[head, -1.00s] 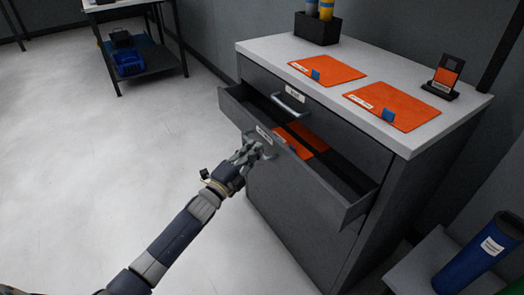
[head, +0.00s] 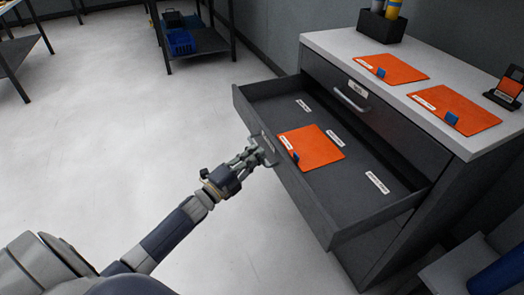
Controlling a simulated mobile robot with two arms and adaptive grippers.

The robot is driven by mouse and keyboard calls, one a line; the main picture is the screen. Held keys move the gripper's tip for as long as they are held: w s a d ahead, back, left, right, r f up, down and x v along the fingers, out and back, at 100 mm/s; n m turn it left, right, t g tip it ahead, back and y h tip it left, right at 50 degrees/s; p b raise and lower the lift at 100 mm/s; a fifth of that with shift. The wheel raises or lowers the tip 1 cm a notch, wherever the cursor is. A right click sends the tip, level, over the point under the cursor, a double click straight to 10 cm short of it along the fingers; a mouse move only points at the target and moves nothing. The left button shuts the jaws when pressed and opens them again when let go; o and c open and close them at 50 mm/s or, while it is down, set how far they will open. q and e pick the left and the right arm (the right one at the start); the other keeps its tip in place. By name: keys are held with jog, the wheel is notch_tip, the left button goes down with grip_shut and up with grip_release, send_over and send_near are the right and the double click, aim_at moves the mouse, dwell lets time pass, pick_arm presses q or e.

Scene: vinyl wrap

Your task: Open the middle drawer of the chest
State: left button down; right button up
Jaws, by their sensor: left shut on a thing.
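The dark grey chest (head: 402,130) with a light top stands at the right. Its middle drawer (head: 355,217) is pulled well out, and its floor shows an orange sheet (head: 311,147) with a blue tab and several white labels. The top drawer above it is closed, with a metal handle (head: 352,99). My left gripper (head: 262,156) is shut on the middle drawer's handle (head: 268,146) at the drawer front. The fingers partly hide that handle. My right gripper is not in view.
Two orange sheets (head: 393,68) (head: 455,110), a dark holder (head: 381,25) with bottles and a small stand (head: 507,88) are on the chest top. A blue cylinder (head: 498,273) is at the lower right. The floor left of the drawer is clear.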

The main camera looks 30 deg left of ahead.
pick_arm(q)
jog(key=shift+s+a, duration=0.1)
jog(key=shift+s, duration=0.05)
jog(key=c, duration=1.7)
grip_release()
jog(key=v, duration=1.2)
